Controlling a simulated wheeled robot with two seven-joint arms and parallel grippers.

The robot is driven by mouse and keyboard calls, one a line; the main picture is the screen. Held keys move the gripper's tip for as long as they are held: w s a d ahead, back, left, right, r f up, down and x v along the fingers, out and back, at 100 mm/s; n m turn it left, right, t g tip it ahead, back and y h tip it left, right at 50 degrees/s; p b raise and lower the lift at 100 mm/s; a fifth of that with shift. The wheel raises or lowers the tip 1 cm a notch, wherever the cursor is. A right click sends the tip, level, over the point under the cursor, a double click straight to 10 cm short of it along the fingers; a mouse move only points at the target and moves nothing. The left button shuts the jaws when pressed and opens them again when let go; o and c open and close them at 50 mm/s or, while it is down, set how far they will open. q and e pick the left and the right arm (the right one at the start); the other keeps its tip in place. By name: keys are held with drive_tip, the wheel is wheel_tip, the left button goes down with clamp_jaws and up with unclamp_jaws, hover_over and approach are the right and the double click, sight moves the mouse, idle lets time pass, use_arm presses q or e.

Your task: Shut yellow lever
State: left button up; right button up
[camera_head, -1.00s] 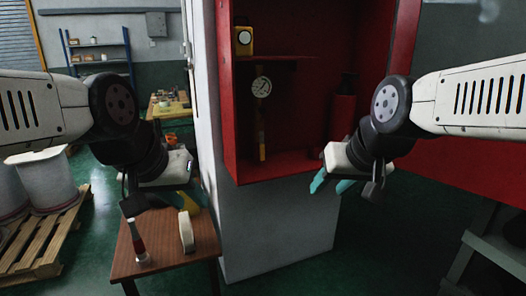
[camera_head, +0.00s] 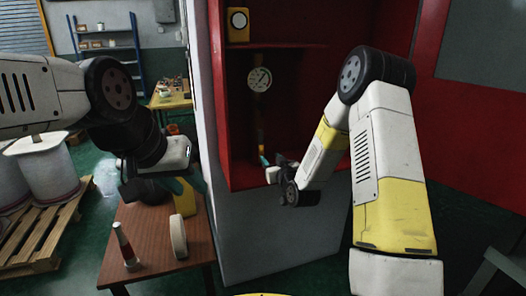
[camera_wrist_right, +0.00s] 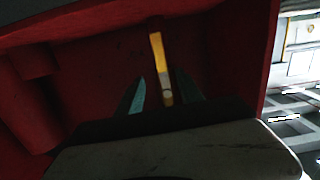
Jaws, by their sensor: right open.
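The yellow lever (camera_head: 260,130) hangs upright below a round gauge inside the red cabinet (camera_head: 300,100), partly hidden low down by my right gripper (camera_head: 265,162). In the right wrist view the lever (camera_wrist_right: 159,55) stands straight ahead, in line with the gap between the teal fingers of the right gripper (camera_wrist_right: 159,92). That gripper is open; whether it touches the lever I cannot tell. My left gripper (camera_head: 178,187) hangs over the small wooden table beside the cabinet; its finger gap is unclear.
The gauge (camera_head: 259,79) and a yellow box (camera_head: 238,24) are in the cabinet. The wooden table (camera_head: 150,255) holds a red and white object (camera_head: 125,245) and a pale round roll (camera_head: 178,236). A pallet (camera_head: 40,235) with large spools stands at left.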

sight(262, 152)
drive_tip(key=shift+w+a+f+t, duration=0.15)
drive_tip(key=shift+w+f+t, duration=0.1)
drive_tip(key=shift+f, duration=0.3)
drive_tip(key=shift+w+a+f+t, duration=0.1)
drive_tip(key=shift+w+f+t, duration=0.1)
drive_tip(key=shift+f, duration=0.35)
drive_tip(key=shift+w, duration=0.2)
drive_tip(key=x, duration=0.7)
drive_tip(key=shift+w+a, duration=0.25)
clamp_jaws()
